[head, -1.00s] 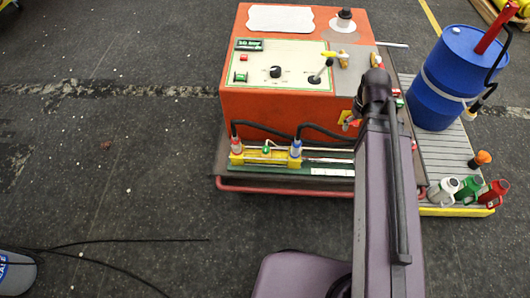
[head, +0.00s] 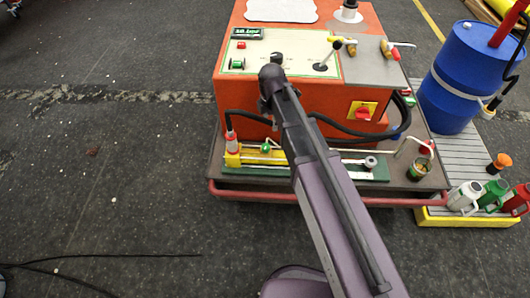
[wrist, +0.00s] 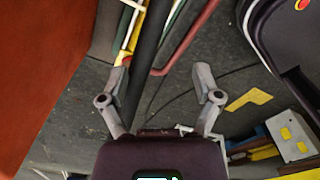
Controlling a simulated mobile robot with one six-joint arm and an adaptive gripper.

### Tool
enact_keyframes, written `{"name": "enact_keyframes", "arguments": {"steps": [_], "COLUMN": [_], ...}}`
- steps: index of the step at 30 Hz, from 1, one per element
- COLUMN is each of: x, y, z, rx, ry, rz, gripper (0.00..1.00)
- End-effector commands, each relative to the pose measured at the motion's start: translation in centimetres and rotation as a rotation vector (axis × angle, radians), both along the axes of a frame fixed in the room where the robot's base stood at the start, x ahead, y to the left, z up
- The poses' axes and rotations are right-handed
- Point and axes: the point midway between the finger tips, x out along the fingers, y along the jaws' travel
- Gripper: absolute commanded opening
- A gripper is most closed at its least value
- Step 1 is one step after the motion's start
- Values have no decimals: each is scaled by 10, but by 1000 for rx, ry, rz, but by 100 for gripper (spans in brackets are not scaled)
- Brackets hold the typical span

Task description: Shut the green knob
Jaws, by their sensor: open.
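Two green knobs show in the head view. A small green knob (head: 265,147) sits on the yellow block (head: 247,159) at the machine's front ledge, just left of my arm. Another green knob (head: 237,64) is on the cream panel of the orange machine (head: 235,97); I cannot tell which one is meant. My arm reaches across the ledge, and its gripper is hidden in the head view. In the wrist view my gripper (wrist: 162,68) is open and empty, its fingers spread. A black hose (wrist: 150,50) crosses the view near the left finger. No green knob is clear there.
Black hoses (head: 365,134) arch over the ledge. A red rail (head: 235,194) runs along its front. A blue drum (head: 455,80) and several jugs (head: 466,195) stand at right. A red switch (head: 363,113) is on the machine's front. The floor at left is mostly clear.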

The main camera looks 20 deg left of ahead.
Motion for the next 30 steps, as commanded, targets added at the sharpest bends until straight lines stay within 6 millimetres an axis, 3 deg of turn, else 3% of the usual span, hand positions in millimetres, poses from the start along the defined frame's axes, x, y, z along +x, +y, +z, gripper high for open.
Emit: {"name": "enact_keyframes", "arguments": {"steps": [6, 20, 30], "x": [-3, -3, -3], "y": [16, 16, 16], "z": [-9, -10, -28], "rx": [0, 0, 0], "ry": [0, 0, 0], "rz": [94, 94, 93], "gripper": [82, 82, 82]}}
